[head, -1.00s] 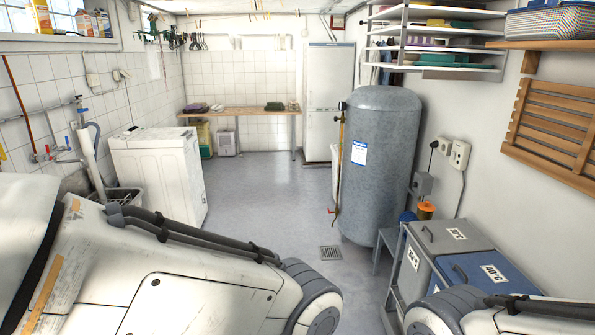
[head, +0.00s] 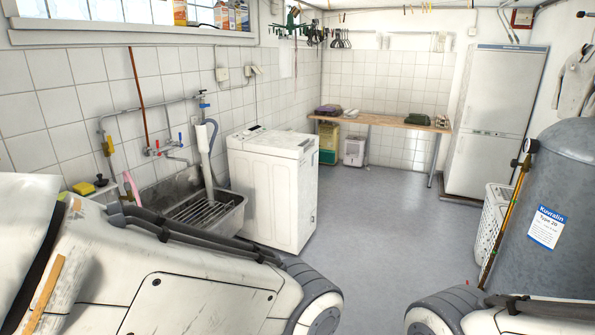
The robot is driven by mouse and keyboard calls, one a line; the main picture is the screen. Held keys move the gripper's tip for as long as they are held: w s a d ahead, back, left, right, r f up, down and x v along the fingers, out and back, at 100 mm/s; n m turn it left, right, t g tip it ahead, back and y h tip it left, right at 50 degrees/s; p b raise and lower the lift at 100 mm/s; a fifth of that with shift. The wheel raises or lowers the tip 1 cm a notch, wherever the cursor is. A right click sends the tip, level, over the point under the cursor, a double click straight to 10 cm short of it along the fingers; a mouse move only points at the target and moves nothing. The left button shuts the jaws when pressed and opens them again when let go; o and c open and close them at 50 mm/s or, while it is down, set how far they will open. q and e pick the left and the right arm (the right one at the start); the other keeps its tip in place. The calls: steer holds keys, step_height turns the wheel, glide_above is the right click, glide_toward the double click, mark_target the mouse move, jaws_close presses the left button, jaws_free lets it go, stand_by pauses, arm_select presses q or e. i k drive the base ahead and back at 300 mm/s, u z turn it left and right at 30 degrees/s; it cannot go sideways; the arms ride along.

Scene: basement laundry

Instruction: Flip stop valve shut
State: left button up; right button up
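Several valve-like fittings show along the left wall. A blue-handled valve (head: 203,101) sits at the right end of a wall pipe, above the sink. A tap with red and blue handles (head: 166,148) is on the wall below the pipe. A yellow fitting (head: 107,146) is on the pipe's left bend. I cannot tell which one is the stop valve, or whether any is open. The grey tank (head: 558,205) has a thin pipe with a dark fitting (head: 530,146) on its left. My two arms cross the bottom of the view, but neither gripper shows.
A steel sink (head: 228,218) with a rack stands below the taps, left of a white washing machine (head: 273,185). A wooden bench (head: 385,121), a white fridge (head: 494,125) and a white basket (head: 490,220) stand farther back. The middle floor is clear.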

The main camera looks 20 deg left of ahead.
mark_target(112, 150)
steer(key=u, duration=0.9)
steer(key=i, duration=1.15)
steer(key=u, duration=0.75)
steer(key=k, duration=0.65)
steer(key=z, duration=0.7)
steer(key=i, duration=1.7)
steer(key=u, duration=0.55)
